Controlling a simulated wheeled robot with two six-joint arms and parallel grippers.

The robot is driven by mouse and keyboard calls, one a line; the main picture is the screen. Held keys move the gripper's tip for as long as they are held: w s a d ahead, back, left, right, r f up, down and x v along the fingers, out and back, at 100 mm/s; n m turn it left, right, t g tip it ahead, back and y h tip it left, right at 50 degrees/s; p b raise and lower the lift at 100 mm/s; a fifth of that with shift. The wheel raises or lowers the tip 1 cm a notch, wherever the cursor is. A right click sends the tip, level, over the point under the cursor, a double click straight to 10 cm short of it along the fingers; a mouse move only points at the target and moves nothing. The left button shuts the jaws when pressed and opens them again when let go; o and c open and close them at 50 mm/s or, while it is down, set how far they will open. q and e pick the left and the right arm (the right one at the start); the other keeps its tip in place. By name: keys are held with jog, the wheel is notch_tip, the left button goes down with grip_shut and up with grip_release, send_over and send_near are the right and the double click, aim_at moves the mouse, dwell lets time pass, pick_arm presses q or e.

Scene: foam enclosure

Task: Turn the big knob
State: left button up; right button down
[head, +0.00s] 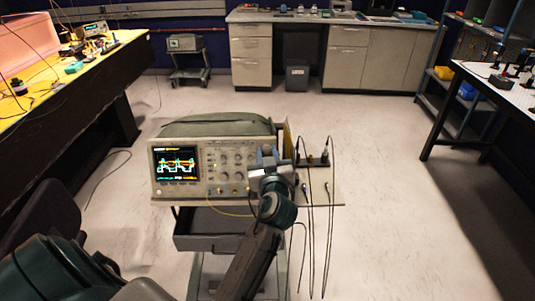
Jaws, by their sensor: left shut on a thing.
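An oscilloscope (222,180) with a lit screen stands on a cart, its front panel facing me. Several small knobs show in the middle of the panel. My left gripper (267,156) is at the right part of this panel, in front of it. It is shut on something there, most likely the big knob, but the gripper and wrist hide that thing. No other large knob shows clearly. My right gripper is not in view.
Black cables hang from a small rack (313,160) right of the oscilloscope. The cart has a grey drawer (195,238) below. A yellow-topped bench (75,75) stands left and a white-topped table (495,85) right. The floor between is mostly clear.

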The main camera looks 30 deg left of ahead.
pick_arm(q)
jog(key=m+h+p, duration=0.1)
jog(key=m, duration=0.1)
jog(key=m+t+h+p, duration=0.1)
jog(key=m, duration=0.2)
jog(key=shift+a+r, duration=0.15)
jog(key=shift+s+m+t+h+p, duration=0.1)
jog(key=shift+m+t+h+p, duration=0.4)
jog(key=shift+m+p, duration=0.6)
jog(key=shift+m+h+p, duration=0.4)
jog(key=shift+m+p, duration=0.05)
jog(key=shift+m, duration=0.45)
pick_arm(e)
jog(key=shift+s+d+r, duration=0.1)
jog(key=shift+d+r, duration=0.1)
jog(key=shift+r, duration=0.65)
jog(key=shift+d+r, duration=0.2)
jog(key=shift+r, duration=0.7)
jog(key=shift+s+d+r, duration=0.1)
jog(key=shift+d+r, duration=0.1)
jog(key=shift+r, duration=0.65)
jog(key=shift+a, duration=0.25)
pick_arm(q)
jog(key=o, duration=1)
jog(key=shift+a+f, duration=0.15)
jog(key=shift+f, duration=0.05)
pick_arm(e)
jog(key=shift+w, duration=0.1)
